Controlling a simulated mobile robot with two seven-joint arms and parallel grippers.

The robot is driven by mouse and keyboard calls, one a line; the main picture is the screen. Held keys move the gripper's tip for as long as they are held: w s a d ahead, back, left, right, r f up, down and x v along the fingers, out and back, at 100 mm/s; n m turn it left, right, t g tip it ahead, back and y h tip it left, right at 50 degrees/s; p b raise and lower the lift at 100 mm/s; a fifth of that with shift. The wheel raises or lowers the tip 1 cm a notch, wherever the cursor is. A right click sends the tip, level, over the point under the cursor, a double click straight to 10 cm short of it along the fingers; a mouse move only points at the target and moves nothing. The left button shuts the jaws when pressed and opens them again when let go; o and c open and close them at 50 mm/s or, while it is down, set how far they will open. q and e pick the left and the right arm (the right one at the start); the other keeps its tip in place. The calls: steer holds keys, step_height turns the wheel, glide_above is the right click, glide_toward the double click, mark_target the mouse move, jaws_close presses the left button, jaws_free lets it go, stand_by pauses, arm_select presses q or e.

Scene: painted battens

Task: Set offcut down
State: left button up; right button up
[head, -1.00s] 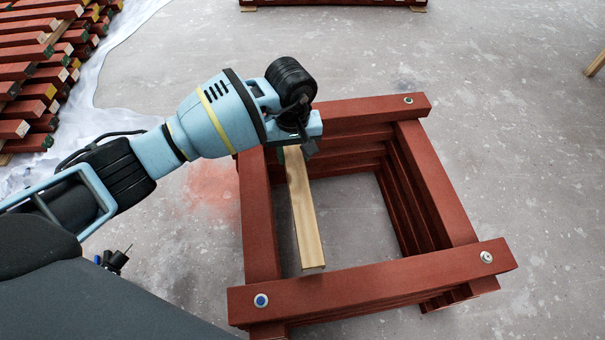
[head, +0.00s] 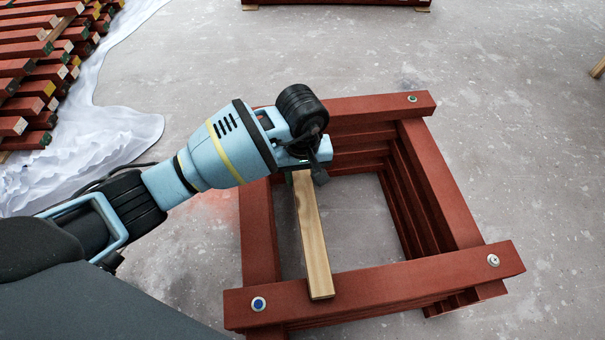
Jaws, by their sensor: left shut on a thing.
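The offcut (head: 313,240) is a pale, bare wooden batten in the head view. My left gripper (head: 306,168) is shut on its far end. The offcut points toward the front of a square stack of red battens. Its near end overlaps the stack's front batten (head: 420,277) in the picture; I cannot tell whether it touches. The jaws are partly hidden by the wrist, near the stack's back left corner. My right gripper is not in view.
The red stack has an open middle with bare floor (head: 355,215). A pile of red battens (head: 35,75) lies on white sheeting (head: 95,140) at the upper left. Another red batten (head: 335,2) is at the top edge. The floor right of the stack is clear.

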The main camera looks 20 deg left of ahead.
mark_target(302, 178)
arm_select(q)
steer(key=shift+f, duration=0.1)
steer(key=o, duration=1.1)
step_height(302, 178, up, 12)
steer(key=p, duration=0.4)
